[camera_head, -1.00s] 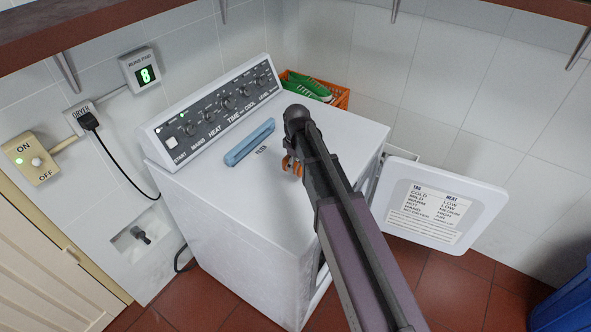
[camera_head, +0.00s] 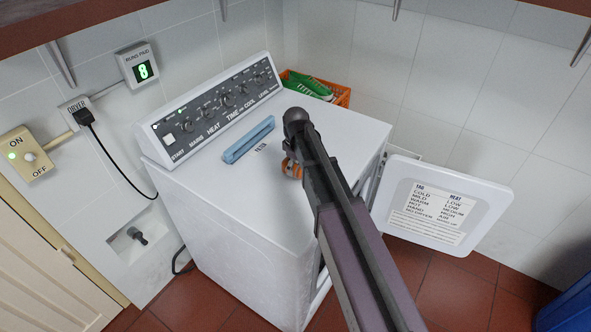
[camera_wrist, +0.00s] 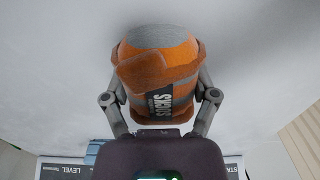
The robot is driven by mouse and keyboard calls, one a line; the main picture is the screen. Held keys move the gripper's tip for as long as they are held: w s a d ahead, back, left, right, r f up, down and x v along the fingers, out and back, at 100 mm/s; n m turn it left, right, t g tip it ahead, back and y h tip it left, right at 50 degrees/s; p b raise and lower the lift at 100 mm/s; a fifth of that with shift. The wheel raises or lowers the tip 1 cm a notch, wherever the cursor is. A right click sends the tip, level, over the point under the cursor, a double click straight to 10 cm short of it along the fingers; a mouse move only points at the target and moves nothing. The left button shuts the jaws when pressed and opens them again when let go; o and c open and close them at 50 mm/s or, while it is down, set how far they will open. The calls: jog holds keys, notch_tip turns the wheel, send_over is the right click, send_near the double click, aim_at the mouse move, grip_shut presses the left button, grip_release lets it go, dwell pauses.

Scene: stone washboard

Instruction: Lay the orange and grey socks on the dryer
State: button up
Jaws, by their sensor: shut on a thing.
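The orange and grey socks (camera_wrist: 158,72) are a rolled bundle with a dark "SOCKS" label, seen large in the wrist view. My gripper (camera_wrist: 160,95) is shut on them, one finger on each side. In the head view the socks (camera_head: 291,168) show only as a small orange patch beside my arm, over the top of the white dryer (camera_head: 235,205). My arm hides most of the socks and the gripper there. I cannot tell whether the socks touch the dryer top.
A blue filter handle (camera_head: 248,140) lies on the dryer top behind the socks, near the control panel (camera_head: 215,110). The dryer door (camera_head: 445,205) hangs open at the right. An orange crate (camera_head: 342,97) with green shoes (camera_head: 308,86) stands behind the dryer.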

jog(key=shift+f, duration=0.15)
jog(key=o, duration=1)
jog(key=shift+r, duration=0.2)
notch_tip(320, 180, up, 12)
jog(key=p, duration=1.2)
dwell(0.5)
jog(key=s+d+m, duration=1)
jog(key=s+d, duration=0.4)
jog(key=s, duration=0.3)
jog(key=shift+s+m, duration=0.4)
